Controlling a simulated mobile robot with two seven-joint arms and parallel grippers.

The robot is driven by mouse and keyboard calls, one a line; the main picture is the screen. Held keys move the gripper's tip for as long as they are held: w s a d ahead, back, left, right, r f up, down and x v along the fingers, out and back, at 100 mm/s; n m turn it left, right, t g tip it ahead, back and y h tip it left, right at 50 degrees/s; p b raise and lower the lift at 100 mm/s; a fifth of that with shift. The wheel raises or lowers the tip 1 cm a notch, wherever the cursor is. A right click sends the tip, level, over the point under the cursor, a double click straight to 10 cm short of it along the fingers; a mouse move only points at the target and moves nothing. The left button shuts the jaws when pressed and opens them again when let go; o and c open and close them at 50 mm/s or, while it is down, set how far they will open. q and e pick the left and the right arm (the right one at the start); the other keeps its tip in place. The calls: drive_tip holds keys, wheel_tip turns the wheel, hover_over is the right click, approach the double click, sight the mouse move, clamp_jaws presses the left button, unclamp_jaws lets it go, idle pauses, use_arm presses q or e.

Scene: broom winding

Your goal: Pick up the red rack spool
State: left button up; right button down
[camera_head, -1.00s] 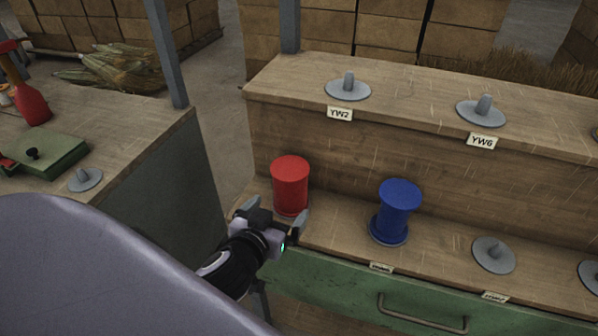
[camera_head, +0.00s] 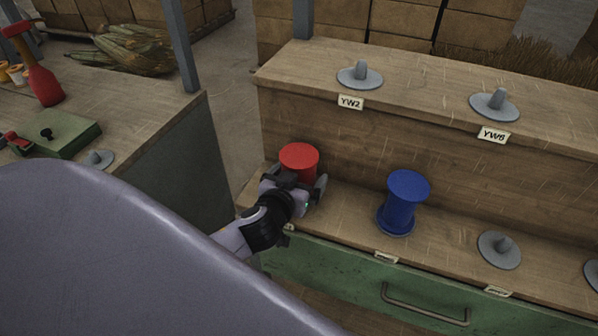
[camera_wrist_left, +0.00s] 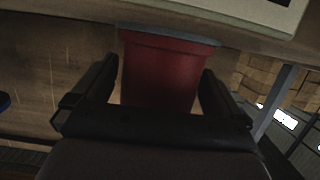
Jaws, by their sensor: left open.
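The red spool (camera_head: 299,158) stands upright at the left end of the rack's lower shelf. Its lower part is hidden behind my left gripper (camera_head: 296,184) in the head view. In the left wrist view the red spool (camera_wrist_left: 165,72) sits between the two open fingers of my left gripper (camera_wrist_left: 158,88). A small gap shows between the spool and each finger, so the gripper is open around it. My right gripper is in neither view.
A blue spool (camera_head: 404,203) stands right of the red one on the lower shelf (camera_head: 345,212). Empty grey pegs (camera_head: 499,250) sit farther right, and two more (camera_head: 360,76) on the upper shelf. A green drawer (camera_head: 340,281) is below. A side table (camera_head: 150,105) stands at left.

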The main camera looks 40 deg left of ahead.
use_arm(q)
drive_tip(key=shift+c, duration=0.3)
drive_tip(key=c, duration=1)
drive_tip(key=shift+c, duration=0.5)
drive_tip(key=shift+r, duration=0.15)
